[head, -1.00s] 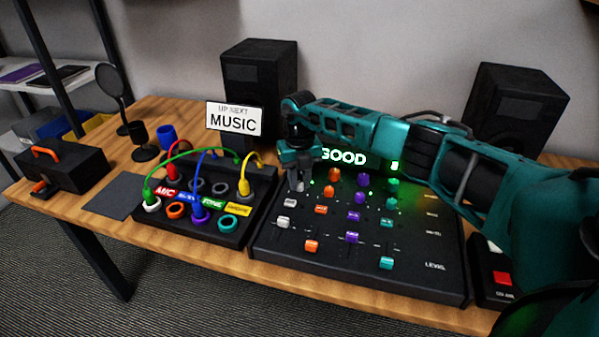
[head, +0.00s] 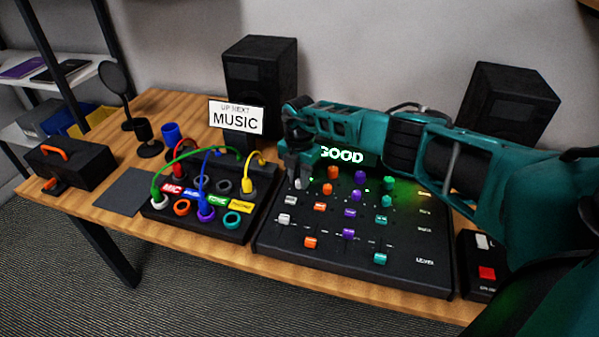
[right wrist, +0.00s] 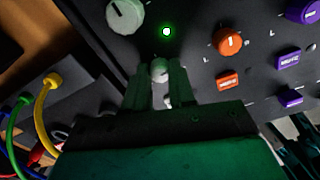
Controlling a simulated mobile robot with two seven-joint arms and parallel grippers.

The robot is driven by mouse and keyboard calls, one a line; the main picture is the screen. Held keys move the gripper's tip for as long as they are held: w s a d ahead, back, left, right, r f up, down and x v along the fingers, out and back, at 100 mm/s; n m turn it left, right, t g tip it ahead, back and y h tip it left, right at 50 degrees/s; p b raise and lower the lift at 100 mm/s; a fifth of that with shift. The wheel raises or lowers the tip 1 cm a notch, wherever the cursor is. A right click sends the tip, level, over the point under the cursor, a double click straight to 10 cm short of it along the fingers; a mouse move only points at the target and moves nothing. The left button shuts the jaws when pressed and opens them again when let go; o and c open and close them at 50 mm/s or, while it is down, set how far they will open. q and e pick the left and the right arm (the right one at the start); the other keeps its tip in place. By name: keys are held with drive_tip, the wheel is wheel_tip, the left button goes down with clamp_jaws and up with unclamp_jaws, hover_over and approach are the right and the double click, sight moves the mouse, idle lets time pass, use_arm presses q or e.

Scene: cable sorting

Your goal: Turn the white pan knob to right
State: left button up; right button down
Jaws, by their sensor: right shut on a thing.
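The mixer (head: 400,268) is a black panel with rows of coloured knobs, buttons and sliders. Its white pan knob (right wrist: 160,71) sits between the two fingers of my right gripper (right wrist: 162,75) in the right wrist view. The gripper is shut on this knob, pointing down at the panel's far left part. In the head view my right gripper (head: 301,178) hides most of the knob. A larger white knob (right wrist: 125,14) is just beyond it, and an orange knob (right wrist: 230,41) is to its right. The white knob's pointer is too small to read. My left gripper is not in view.
A patch box (head: 200,225) with coloured cables stands left of the mixer. A sign reading MUSIC (head: 236,118) and a lit GOOD display (head: 341,155) are behind. Speakers (head: 260,80) stand at the back. A box with a red button (head: 487,273) is at the right.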

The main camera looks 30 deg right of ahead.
sight(299, 181)
drive_tip(key=shift+m, duration=0.5)
drive_tip(key=c, duration=0.9)
unclamp_jaws()
drive_tip(key=shift+c, duration=0.2)
drive_tip(key=shift+p, duration=0.3)
wheel_tip(299, 181, up, 13)
drive_tip(key=p, duration=0.1)
drive_tip(key=shift+f, duration=0.1)
